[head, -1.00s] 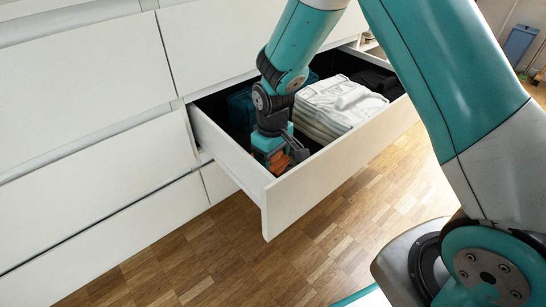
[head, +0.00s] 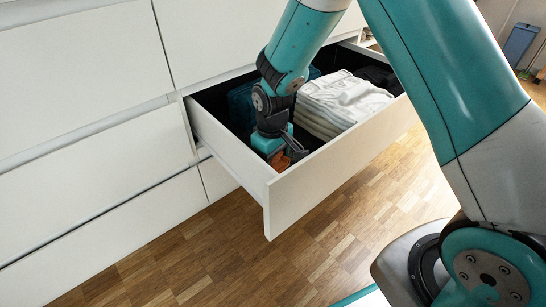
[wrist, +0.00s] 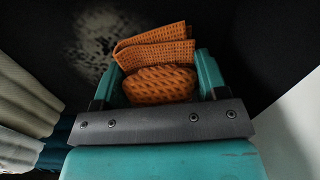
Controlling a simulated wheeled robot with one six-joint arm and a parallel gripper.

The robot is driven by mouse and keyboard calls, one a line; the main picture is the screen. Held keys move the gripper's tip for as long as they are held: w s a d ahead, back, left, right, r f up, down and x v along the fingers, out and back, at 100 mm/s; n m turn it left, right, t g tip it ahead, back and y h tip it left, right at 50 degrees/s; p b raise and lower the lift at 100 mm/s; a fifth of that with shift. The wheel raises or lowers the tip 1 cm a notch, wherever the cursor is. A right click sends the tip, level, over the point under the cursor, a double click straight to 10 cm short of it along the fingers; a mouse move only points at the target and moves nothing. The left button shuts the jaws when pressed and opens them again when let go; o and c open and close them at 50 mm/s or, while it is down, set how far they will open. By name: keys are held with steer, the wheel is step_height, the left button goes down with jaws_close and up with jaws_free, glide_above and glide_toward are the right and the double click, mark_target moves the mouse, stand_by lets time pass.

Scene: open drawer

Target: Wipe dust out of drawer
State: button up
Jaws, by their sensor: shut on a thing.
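The drawer (head: 318,176) is pulled open, with a white front and a dark inside. My gripper (head: 281,150) is down in its near left part. In the wrist view my gripper (wrist: 160,72) is shut on a folded orange woven cloth (wrist: 158,84), which bulges between the two teal fingers. The cloth shows only partly in the head view. A pale grey dust patch (wrist: 103,38) lies on the dark drawer floor, beyond and left of the cloth. Whether the cloth touches the floor I cannot tell.
Folded white clothes (head: 345,101) are stacked in the drawer, right of my gripper. Dark teal cloth (head: 241,105) lies behind it and black cloth (head: 378,79) at the far right. A white drawer wall (wrist: 297,130) is close at right in the wrist view.

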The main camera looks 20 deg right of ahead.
steer(key=shift+f+b, duration=0.35)
steer(key=shift+f, duration=0.6)
steer(key=shift+d, duration=0.1)
